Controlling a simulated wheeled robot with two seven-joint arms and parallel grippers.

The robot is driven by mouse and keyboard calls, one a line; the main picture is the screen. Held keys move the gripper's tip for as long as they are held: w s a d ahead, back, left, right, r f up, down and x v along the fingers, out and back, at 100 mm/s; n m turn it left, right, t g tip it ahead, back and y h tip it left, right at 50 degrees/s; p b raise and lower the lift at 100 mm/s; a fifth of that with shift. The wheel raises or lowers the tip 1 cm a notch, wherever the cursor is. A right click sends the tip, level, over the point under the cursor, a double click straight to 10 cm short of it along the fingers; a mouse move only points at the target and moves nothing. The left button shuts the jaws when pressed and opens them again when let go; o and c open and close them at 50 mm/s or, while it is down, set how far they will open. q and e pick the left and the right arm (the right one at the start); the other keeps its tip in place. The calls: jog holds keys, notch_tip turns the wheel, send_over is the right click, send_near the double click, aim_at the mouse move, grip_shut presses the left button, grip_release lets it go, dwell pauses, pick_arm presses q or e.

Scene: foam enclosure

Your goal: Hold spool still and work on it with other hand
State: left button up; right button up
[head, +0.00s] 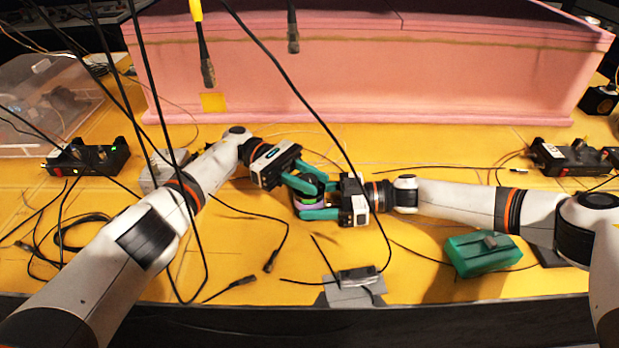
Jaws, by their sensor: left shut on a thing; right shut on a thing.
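The spool (308,199) is small, with purple and green showing and a dark top. It is held between my two grippers above the middle of the yellow table. My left gripper (305,180) reaches in from the upper left and is shut on the spool's upper part. My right gripper (302,200) comes in from the right, its teal fingers shut around the spool's lower part. The fingers hide much of the spool, and the exact contact points cannot be told.
A pink foam wall (360,80) closes off the back. A green box (482,253) lies at the right front. A grey bracket (354,290) sits at the front edge. Black devices (88,157) stand left and right (570,157). Cables hang across the view and lie on the yellow table (420,290).

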aim_at(309, 178)
dwell(0.4)
pick_arm(q)
jog(key=o, duration=1)
notch_tip(309, 178, up, 10)
jog(key=shift+f, duration=0.1)
